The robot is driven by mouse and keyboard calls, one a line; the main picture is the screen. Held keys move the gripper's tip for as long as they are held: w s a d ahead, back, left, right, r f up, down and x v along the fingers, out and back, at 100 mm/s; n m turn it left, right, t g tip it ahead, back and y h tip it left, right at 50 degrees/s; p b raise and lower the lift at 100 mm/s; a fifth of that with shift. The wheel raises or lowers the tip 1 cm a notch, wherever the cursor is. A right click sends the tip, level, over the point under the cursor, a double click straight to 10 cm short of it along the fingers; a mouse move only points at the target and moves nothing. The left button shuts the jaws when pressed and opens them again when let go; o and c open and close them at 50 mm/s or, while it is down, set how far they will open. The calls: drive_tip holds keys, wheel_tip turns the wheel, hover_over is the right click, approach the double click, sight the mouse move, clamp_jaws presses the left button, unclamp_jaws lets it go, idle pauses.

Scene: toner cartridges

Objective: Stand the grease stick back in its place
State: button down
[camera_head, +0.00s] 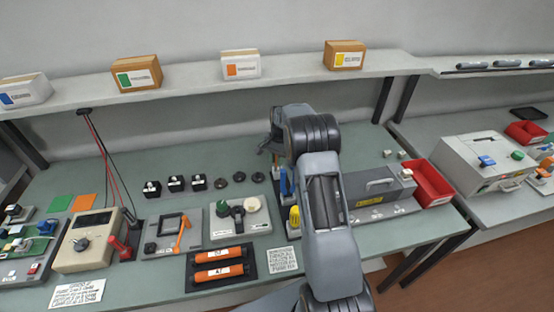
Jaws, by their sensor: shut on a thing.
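My gripper (273,147) is raised over the back middle of the bench, left of my wrist. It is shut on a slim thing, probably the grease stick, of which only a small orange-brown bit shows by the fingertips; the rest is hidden. Below it a dark narrow holder (277,190) stands on the bench, partly behind my arm. A blue-handled tool (284,182) and a yellow-handled tool (294,216) stand upright there. I cannot tell which place in the holder is empty.
Left of the holder are a tray with a green knob and a cream disc (238,217), and orange cartridges (218,255) in a black tray. A grey case (377,193) and a red bin (432,184) stand right. Boxes line the shelf (190,78) above. Bare bench lies behind the black parts.

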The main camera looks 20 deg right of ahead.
drive_tip(key=shift+f+b, duration=0.5)
drive_tip(key=shift+f, duration=0.25)
idle(0.8)
drive_tip(key=c, duration=0.9)
unclamp_jaws()
drive_tip(key=r, duration=0.4)
drive_tip(key=d+r, duration=0.1)
drive_tip(key=r, duration=0.4)
drive_tip(key=w+r+b, duration=0.1)
drive_tip(key=r, duration=0.3)
drive_tip(key=shift+d+r, duration=0.35)
